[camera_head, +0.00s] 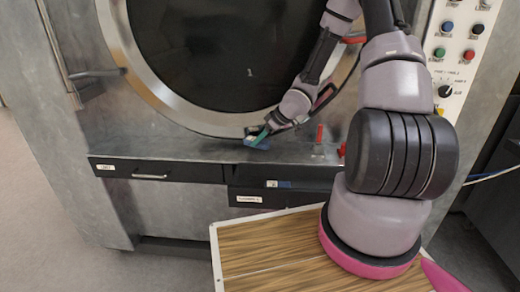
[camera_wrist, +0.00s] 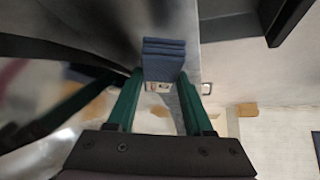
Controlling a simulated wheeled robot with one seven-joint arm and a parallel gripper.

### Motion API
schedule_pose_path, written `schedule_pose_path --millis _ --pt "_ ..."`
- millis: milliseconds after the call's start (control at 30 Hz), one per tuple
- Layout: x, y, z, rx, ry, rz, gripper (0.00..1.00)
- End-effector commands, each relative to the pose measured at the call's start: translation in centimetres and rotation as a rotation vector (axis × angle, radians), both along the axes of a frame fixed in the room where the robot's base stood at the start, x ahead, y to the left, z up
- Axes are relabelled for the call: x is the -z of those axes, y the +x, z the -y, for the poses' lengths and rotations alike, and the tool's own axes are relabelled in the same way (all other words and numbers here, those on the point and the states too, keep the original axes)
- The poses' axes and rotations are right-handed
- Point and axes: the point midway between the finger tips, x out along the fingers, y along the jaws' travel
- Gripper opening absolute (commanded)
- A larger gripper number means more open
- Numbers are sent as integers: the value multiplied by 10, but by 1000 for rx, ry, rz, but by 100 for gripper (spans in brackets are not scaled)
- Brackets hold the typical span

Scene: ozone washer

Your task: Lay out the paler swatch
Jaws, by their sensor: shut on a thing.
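My gripper (camera_head: 263,133) is at the ledge below the round door, with its green fingers shut on a small blue block-like item (camera_head: 256,142). In the wrist view, my gripper (camera_wrist: 160,75) has its fingers on either side of this item (camera_wrist: 163,58), which looks dark blue and layered like folded cloth. A small pale printed patch (camera_wrist: 158,87) shows at its near end. I cannot tell whether it is the paler swatch. A second small blue piece (camera_head: 285,184) lies in the right drawer, beside a white label.
The right drawer (camera_head: 246,199) looks pulled out; the left drawer (camera_head: 150,171) is shut. A red-handled valve (camera_head: 319,136) stands on the ledge right of my gripper. A wood-topped surface (camera_head: 262,250) with a pale rim is in front, its left part bare.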

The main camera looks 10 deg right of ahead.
Motion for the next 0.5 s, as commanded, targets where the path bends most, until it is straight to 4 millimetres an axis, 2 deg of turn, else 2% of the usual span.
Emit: schedule_pose_path --millis 300,500 --pt "38 -1 -1 -1 0 -2 0" --pt "44 0 1 0 -2 1 0"
